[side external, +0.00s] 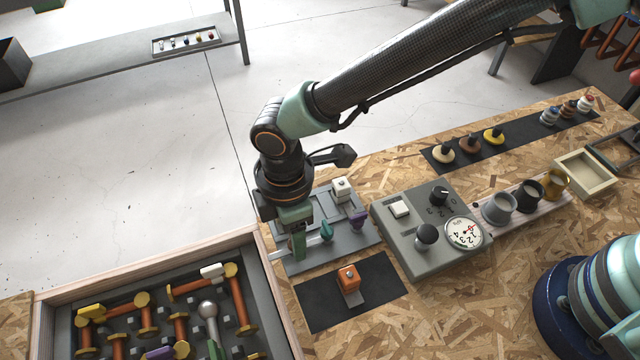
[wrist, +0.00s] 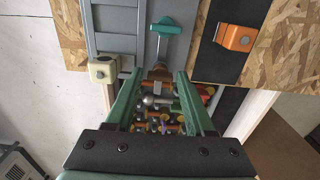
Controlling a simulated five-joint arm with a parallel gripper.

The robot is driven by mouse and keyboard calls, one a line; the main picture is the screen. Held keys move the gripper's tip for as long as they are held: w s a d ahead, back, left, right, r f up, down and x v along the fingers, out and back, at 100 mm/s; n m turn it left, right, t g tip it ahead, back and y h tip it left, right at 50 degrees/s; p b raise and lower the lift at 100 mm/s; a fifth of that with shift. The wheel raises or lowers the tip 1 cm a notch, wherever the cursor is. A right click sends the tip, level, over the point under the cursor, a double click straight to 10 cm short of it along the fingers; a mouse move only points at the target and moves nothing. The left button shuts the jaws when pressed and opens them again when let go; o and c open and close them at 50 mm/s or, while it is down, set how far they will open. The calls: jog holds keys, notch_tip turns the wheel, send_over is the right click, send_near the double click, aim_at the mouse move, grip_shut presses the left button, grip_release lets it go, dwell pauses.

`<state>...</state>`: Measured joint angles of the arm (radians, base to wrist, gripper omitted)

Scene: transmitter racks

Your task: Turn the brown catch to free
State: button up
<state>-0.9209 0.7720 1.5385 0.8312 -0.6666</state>
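My gripper (side external: 297,240) points down at the near left end of a grey panel (side external: 345,243). In the wrist view its two green fingers (wrist: 159,74) are apart. A small brown piece (wrist: 160,74), which looks like the brown catch, shows between the fingertips. I cannot tell whether either finger touches it, or which way it is turned. My gripper hides it in the side view. A teal handle (side external: 326,231) on a metal rod lies just beside the fingers; it also shows in the wrist view (wrist: 166,26).
A cream block (side external: 341,188) and a purple knob (side external: 358,220) are on the panel. An orange block (side external: 348,278) sits on a black mat in front. A wooden tray (side external: 150,273) of pegs is at left, a grey dial box (side external: 409,258) at right.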

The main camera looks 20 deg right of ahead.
jog(key=shift+o, duration=0.2)
notch_tip(320, 180, up, 12)
dwell(0.6)
